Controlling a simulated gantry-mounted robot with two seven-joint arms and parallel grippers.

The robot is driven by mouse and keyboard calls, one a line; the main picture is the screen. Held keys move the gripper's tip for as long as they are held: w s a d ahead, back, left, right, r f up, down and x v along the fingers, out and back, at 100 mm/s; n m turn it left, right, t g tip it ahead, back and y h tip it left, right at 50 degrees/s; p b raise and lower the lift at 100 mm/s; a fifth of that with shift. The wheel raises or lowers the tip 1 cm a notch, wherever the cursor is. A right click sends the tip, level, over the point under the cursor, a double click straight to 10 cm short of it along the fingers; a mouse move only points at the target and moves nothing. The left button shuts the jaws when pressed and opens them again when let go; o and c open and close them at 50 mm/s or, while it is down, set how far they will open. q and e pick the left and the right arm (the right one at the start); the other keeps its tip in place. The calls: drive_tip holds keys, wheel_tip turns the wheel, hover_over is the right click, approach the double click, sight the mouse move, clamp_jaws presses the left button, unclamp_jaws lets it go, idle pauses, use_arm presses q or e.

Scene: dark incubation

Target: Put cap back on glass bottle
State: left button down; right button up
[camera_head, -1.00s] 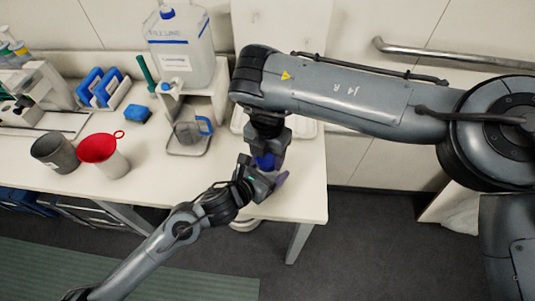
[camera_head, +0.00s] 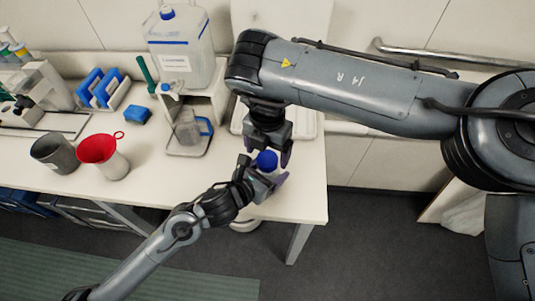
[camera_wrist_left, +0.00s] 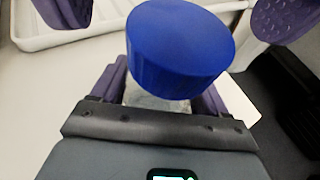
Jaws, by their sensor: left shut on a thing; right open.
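The glass bottle (camera_wrist_left: 150,99) is clear and mostly hidden by my left gripper (camera_head: 268,186), which is shut on it over the bench's right front part. The blue cap (camera_head: 266,161) sits on top of the bottle; it fills the upper middle of the left wrist view (camera_wrist_left: 180,48). I cannot tell how tightly it is seated. My right gripper (camera_head: 269,152) is open just above and behind the cap. Its purple fingertips show apart from the cap on both sides in the left wrist view.
A white tray (camera_head: 307,125) lies behind the grippers. A dispenser stand with a blue-handled beaker (camera_head: 187,128), a red-rimmed cup (camera_head: 98,150) and a grey cup (camera_head: 55,153) stand to the left. The bench (camera_head: 312,200) ends close to the right.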

use_arm(q)
drive_tip(key=shift+f, duration=0.1)
use_arm(e)
wheel_tip(320, 180, up, 10)
drive_tip(key=shift+f, duration=0.2)
use_arm(q)
unclamp_jaws()
drive_tip(key=b+v, duration=0.1)
drive_tip(key=v, duration=1)
drive_tip(key=shift+b, duration=0.3)
use_arm(e)
drive_tip(key=shift+f, duration=0.8)
